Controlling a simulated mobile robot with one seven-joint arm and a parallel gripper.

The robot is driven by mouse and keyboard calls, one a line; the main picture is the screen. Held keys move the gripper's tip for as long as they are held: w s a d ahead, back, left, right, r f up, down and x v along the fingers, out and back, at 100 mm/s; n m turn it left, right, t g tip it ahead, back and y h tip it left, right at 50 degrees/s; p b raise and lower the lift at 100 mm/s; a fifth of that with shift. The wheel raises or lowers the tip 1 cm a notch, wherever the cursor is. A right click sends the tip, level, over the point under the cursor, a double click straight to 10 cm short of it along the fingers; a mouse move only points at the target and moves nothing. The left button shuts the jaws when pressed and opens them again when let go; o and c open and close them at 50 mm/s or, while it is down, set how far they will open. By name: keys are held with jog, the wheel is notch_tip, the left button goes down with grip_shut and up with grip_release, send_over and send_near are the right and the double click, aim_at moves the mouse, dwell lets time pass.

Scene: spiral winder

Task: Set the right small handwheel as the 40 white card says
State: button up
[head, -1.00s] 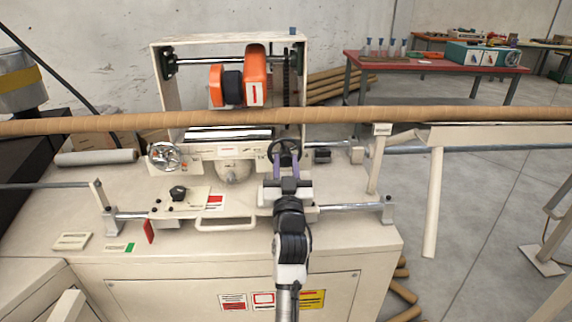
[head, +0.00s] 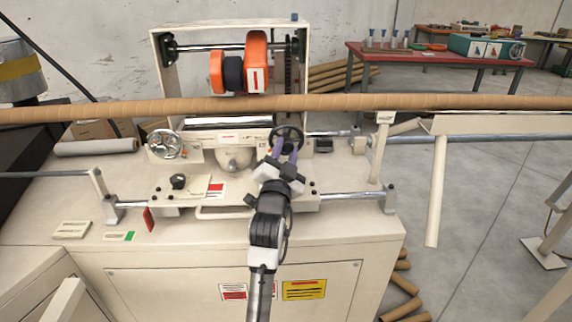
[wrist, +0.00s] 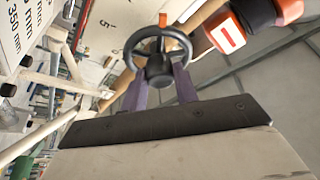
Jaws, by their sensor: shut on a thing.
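The right small handwheel (head: 287,138) is a black wheel at the right of the machine's white carriage, under the long brown tube. It fills the upper middle of the wrist view, where its rim (wrist: 160,33) and dark hub show. My gripper (head: 284,150) is at this wheel from the front, shut on it, with one purple finger on each side of the hub. The gripper body is tilted in the head view. The fingertips are partly hidden behind the wheel.
A chrome handwheel (head: 165,145) is at the carriage's left. A dark knob (head: 178,181) sits on a plate in front. The brown tube (head: 350,102) crosses above the wheel. Orange and black rollers (head: 235,72) are behind it. A scale with millimetre marks (wrist: 20,45) shows in the wrist view.

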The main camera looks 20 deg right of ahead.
jog(key=shift+m+g+b, duration=0.4)
jog(key=shift+m+b, duration=0.2)
jog(key=shift+m, duration=0.2)
jog(key=o, duration=1)
jog(key=shift+c, duration=0.2)
jog(key=shift+s+a+f, duration=0.25)
jog(key=shift+s+a, duration=0.05)
jog(key=shift+s, duration=0.1)
jog(key=b+v, duration=0.5)
jog(key=v, duration=0.7)
jog(key=shift+s+a+f, duration=0.15)
jog(key=shift+s+a, duration=0.1)
jog(key=shift+s, duration=0.05)
